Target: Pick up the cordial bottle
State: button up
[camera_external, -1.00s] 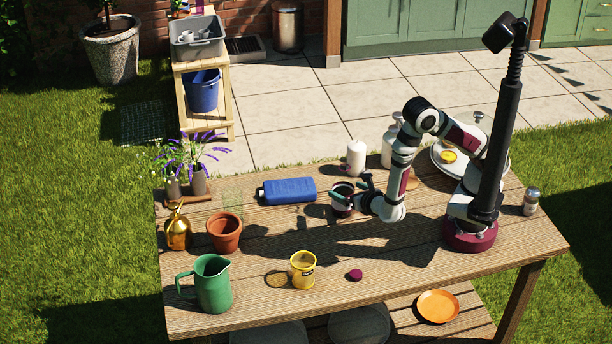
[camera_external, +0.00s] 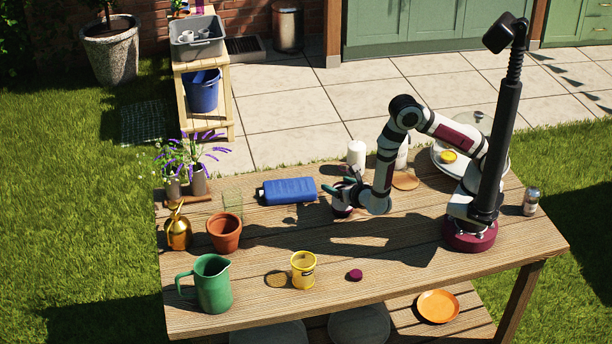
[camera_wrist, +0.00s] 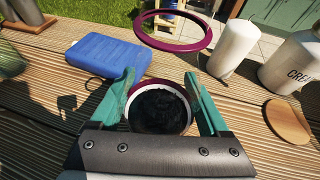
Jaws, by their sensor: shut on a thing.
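My gripper (camera_external: 339,181) is shut on a round maroon-rimmed container with dark contents (camera_wrist: 160,110), with a green finger on each side of it in the wrist view. In the external view this container (camera_external: 341,209) is at or just above the tabletop; the wrist partly hides it, and I cannot tell whether it touches the wood. I see no label naming a cordial bottle and cannot tell whether the held thing is it. A blue flat container with a dark cap (camera_external: 289,190) lies left of my gripper, apart from it.
A white candle (camera_external: 356,154), a cream canister (camera_wrist: 296,62) and a wooden disc (camera_wrist: 288,121) stand close by. A maroon ring (camera_wrist: 205,42) shows beyond the held container. A yellow mug (camera_external: 303,270), terracotta pot (camera_external: 224,235) and green jug (camera_external: 213,287) are at the front left.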

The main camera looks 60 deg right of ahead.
grip_shut()
jog(key=shift+r, duration=0.15)
